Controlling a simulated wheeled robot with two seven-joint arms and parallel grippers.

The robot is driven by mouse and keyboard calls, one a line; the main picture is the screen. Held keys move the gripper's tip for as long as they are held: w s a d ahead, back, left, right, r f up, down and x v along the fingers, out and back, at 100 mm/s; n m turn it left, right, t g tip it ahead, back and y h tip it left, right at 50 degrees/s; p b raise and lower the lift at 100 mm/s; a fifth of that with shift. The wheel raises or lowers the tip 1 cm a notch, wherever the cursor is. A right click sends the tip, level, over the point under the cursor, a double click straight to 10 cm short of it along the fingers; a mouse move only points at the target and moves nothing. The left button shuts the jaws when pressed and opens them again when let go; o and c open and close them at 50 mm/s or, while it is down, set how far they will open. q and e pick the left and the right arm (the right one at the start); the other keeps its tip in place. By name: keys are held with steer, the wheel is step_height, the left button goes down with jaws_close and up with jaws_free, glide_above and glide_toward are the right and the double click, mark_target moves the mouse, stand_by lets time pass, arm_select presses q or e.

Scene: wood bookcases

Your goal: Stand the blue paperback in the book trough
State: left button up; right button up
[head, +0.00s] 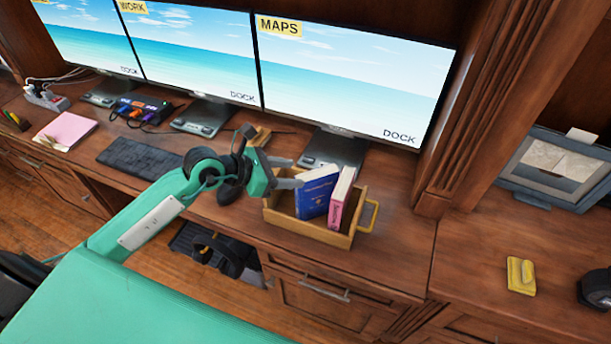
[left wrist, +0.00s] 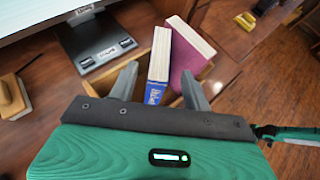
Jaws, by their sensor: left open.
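The blue paperback (head: 317,193) stands in the wooden book trough (head: 337,238), leaning slightly, its cover facing the head camera. A pink book (head: 341,197) stands just right of it in the trough. My left gripper (head: 294,173) is open and empty at the trough's left side, its fingertips close to the blue paperback's upper left edge. In the left wrist view the blue paperback (left wrist: 157,68) shows between and beyond the open fingers, with the pink book (left wrist: 186,52) beside it. I cannot tell whether a finger touches the book. My right gripper is not in view.
Monitors (head: 345,75) stand behind the trough, one stand (head: 335,147) close to it. A keyboard (head: 140,157) and pink notepad (head: 66,131) lie to the left. A yellow block (head: 521,275) lies far right. The desk right of the trough is clear.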

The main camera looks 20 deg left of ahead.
arm_select(q)
steer(key=shift+b+v, duration=0.35)
steer(key=shift+v, duration=1.6)
